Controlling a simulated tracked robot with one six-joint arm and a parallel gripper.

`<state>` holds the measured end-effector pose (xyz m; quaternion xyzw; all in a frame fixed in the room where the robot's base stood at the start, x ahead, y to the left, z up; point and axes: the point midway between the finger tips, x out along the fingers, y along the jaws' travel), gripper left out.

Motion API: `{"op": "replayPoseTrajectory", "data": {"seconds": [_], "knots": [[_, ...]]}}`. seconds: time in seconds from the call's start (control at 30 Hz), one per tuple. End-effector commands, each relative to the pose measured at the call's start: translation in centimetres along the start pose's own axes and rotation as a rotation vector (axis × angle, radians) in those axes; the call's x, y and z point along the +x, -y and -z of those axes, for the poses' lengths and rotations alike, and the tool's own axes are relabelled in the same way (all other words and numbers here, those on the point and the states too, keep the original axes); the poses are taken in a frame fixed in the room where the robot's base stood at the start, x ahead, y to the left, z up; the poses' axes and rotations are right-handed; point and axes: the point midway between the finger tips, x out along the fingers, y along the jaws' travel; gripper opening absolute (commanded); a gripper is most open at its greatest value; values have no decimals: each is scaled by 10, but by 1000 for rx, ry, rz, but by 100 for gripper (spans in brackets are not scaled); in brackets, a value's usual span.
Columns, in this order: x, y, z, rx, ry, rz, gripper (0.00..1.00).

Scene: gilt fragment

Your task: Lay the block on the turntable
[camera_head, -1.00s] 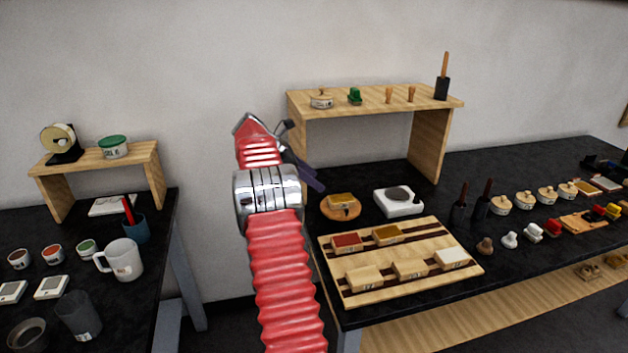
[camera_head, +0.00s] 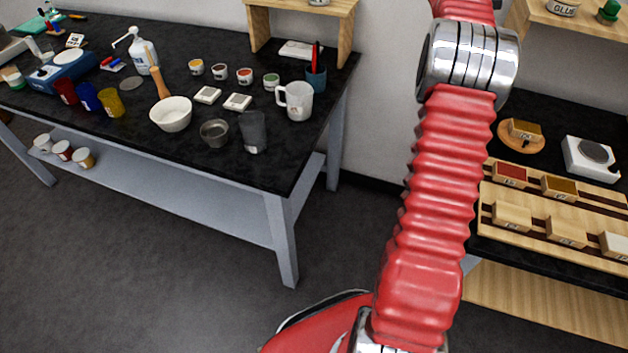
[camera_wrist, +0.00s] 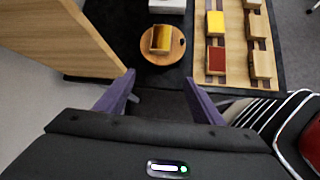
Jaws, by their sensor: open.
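The turntable, a round wooden disc (camera_head: 508,146), stands on the black bench at the right of the head view. A gold-topped block (camera_head: 525,129) rests on it, and this block also shows in the wrist view (camera_wrist: 161,39) on the disc (camera_wrist: 160,59). My gripper (camera_wrist: 158,97) is open, its two purple fingers spread apart with nothing between them. The disc and block lie beyond the fingertips in the wrist view, apart from them. My gripper is out of the head view, cut off at the top edge.
A striped wooden rack (camera_head: 552,240) holds red, gold and pale blocks beside the turntable. A white device (camera_head: 591,158) with a grey disc stands close by. A wooden shelf (camera_wrist: 55,38) rises left in the wrist view. Another bench (camera_head: 200,130) with cups and bowls is at left.

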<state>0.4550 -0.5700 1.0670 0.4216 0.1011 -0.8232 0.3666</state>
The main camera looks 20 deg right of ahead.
Motion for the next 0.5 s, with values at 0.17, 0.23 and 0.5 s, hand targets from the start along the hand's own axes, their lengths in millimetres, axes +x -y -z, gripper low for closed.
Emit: {"op": "replayPoseTrajectory", "data": {"seconds": [0.17,0.23,0.5], "knots": [[-58,24,22,73,-84,-59,62],[-78,35,30,104,-118,-77,62],[-148,89,60,219,-259,-127,62]]}}
